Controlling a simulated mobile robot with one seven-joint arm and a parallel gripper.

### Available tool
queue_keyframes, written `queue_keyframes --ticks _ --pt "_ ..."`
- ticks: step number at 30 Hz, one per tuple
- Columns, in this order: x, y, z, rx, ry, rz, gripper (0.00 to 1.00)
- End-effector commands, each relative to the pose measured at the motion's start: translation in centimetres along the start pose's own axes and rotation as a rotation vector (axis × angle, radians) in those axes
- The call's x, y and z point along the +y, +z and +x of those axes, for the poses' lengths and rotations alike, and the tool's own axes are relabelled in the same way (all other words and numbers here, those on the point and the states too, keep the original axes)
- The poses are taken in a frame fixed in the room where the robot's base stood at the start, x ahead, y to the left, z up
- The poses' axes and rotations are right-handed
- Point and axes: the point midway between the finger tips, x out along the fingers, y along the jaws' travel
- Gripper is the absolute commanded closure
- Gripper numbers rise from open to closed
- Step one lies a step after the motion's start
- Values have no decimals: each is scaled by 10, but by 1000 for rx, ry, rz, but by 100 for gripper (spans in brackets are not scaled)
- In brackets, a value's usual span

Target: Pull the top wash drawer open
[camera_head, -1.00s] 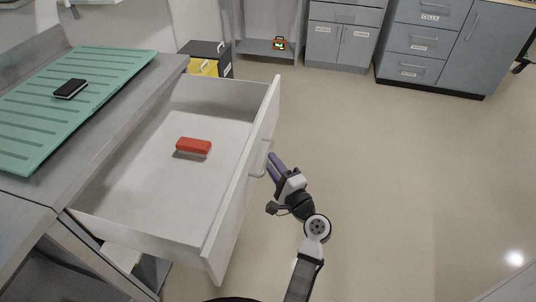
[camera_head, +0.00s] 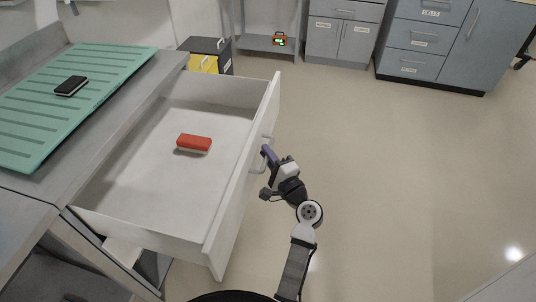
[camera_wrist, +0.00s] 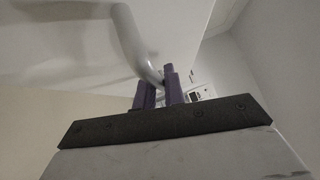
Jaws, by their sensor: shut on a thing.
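The white top wash drawer (camera_head: 155,217) stands far out from under the counter, with its inside open to view. Its curved grey handle (camera_head: 257,168) is on the outer side of the front panel. My gripper (camera_head: 267,153) is at this handle, and its purple fingers are shut on the bar. In the wrist view, the handle (camera_wrist: 130,40) runs down between the two purple fingers (camera_wrist: 160,90). The drawer front fills much of that view. A red block with a pale underside (camera_head: 194,142) lies in the drawer.
A green ribbed mat (camera_head: 90,105) with a dark block (camera_head: 71,86) on it covers the counter at the left. A dark box with a yellow front (camera_head: 205,62) stands behind the drawer. Grey cabinets (camera_head: 420,40) line the back.

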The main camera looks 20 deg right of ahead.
Motion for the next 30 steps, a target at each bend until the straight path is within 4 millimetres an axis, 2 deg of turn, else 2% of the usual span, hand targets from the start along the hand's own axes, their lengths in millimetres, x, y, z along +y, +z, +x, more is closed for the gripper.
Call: queue_keyframes --ticks 5,15,25,26,30 --pt "1 3 2 -1 1 1 100" --pt "12 43 42 -4 1 2 100" --pt "13 45 44 -1 1 0 100" --pt "13 45 44 -1 1 0 85" --pt "13 44 44 0 1 0 68"
